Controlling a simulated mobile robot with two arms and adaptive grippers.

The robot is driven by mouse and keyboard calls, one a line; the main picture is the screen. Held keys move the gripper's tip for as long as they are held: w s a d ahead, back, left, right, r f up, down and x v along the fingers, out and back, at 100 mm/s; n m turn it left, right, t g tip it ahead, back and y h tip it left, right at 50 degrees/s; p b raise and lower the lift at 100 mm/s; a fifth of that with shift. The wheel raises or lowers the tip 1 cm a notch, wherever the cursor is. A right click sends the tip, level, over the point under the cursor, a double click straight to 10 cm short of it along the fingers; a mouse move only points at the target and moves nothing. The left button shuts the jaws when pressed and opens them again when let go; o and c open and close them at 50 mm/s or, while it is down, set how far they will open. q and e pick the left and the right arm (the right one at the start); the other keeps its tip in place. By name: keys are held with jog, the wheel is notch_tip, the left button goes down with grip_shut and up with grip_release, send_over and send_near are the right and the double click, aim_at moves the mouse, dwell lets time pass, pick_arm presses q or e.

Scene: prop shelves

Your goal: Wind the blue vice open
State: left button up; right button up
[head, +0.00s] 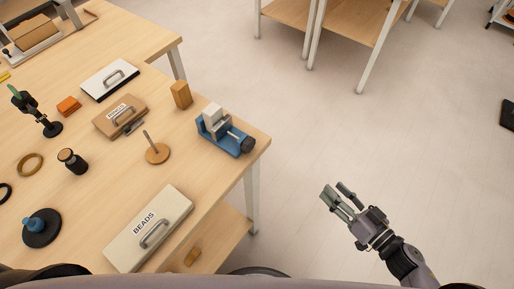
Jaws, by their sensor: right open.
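The blue vice (219,131) stands on the wooden table near its right corner. Grey-white jaw blocks rise from its blue base. A dark round knob (247,145) sits at its right end, close to the table edge. Whether the jaws touch each other is too small to tell. My right gripper (338,192) is open and empty, out over the floor to the right of the table. It is well apart from the vice, lower right of it in the picture. My left gripper is not in view.
Near the vice are a wooden block (181,95), a round wooden base with a peg (158,154) and a box marked BEADS (150,228). The table (100,175) also holds several lidded boxes, rings and small stands. The floor (300,120) right of the table is clear.

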jog(key=s+a+r+n+g+y, duration=0.1)
jog(key=s+a+r+y, duration=0.2)
jog(key=r, duration=0.3)
jog(key=s+a+r+n+g+y, duration=0.2)
jog(key=a+r, duration=0.2)
jog(key=r, duration=0.2)
jog(key=p, duration=0.3)
send_near(251, 148)
jog(key=x, duration=0.6)
jog(key=shift+w+a+r, duration=0.1)
jog(key=shift+w+a, duration=0.05)
jog(key=shift+a, duration=0.1)
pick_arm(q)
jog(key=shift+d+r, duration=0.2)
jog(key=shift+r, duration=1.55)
pick_arm(e)
jog(key=shift+w+a, duration=0.4)
jog(key=shift+a, duration=0.2)
jog(key=shift+c, duration=0.2)
jog(key=c, duration=0.8)
